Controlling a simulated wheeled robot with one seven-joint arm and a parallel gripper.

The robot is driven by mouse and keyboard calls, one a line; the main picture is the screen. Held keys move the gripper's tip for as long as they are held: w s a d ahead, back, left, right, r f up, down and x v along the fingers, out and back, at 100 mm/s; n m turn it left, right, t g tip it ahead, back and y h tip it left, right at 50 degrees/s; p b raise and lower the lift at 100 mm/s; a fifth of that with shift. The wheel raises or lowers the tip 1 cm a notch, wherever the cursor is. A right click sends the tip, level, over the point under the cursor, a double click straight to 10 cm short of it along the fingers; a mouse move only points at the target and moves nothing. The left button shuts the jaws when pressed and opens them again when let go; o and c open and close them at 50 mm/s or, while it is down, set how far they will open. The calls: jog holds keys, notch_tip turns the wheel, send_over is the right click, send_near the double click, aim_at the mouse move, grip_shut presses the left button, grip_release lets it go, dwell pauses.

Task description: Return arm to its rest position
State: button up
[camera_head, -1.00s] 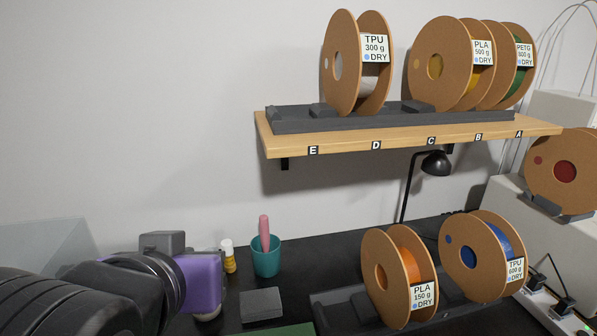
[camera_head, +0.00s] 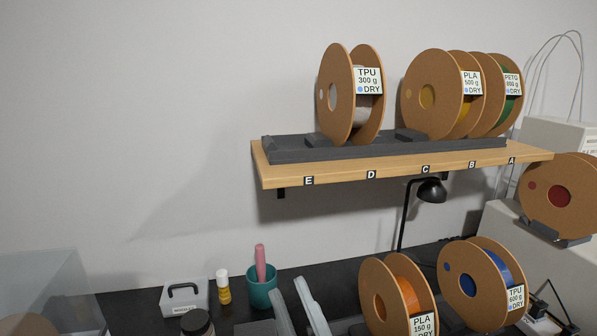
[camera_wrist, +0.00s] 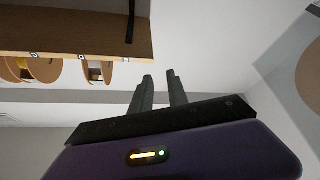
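My gripper (camera_head: 286,280) shows at the bottom middle of the head view as two grey fingers pointing up, with nothing between them. In the wrist view my gripper (camera_wrist: 159,75) also has its two fingers apart and empty, beyond the dark bar and purple housing. The rest of my arm is out of the head view. The fingers appear in front of the desk, left of the orange PLA spool (camera_head: 374,292).
A wooden shelf (camera_head: 400,172) holds a TPU spool (camera_head: 333,95) and several others. It also shows in the wrist view (camera_wrist: 60,30). Below stand a blue TPU spool (camera_head: 463,285), a black lamp (camera_head: 431,191), a teal cup (camera_head: 260,294), a yellow bottle (camera_head: 223,289) and a grey case (camera_head: 180,298).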

jog(key=s+d+f+m+g+h, duration=0.2)
jog(key=s+d+f+m+h, duration=0.1)
jog(key=s+d+f, duration=0.3)
jog(key=s+d+f+m+g+h, duration=0.2)
jog(key=s+d+f+m+h, duration=0.1)
jog(key=s+d+f, duration=0.4)
jog(key=s+d+f+m+g+h, duration=0.2)
jog(key=s+d+f, duration=0.5)
jog(key=s+f, duration=0.4)
jog(key=s+m+h, duration=0.1)
jog(key=s, duration=0.4)
jog(key=shift+d+m, duration=0.2)
jog(key=shift+m, duration=0.2)
